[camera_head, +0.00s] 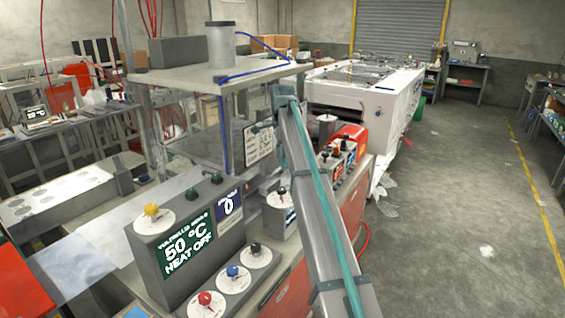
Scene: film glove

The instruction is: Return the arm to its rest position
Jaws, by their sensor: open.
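My arm (325,215) rises from the bottom edge right of the middle as a long grey link with a teal strip. It reaches up and away to a teal-trimmed joint (285,95) beside the machine's top shelf. The parts of the arm past that joint are hidden or too small to make out. I cannot pick out my gripper or its fingers. No held object shows.
A control box (195,235) reading "50 °C HEAT OFF" stands close left of my arm, with several knobs around it. A shelf (190,75) bears a grey cylinder (221,45). A white machine (375,95) stands behind. The floor (460,190) at right is mostly clear.

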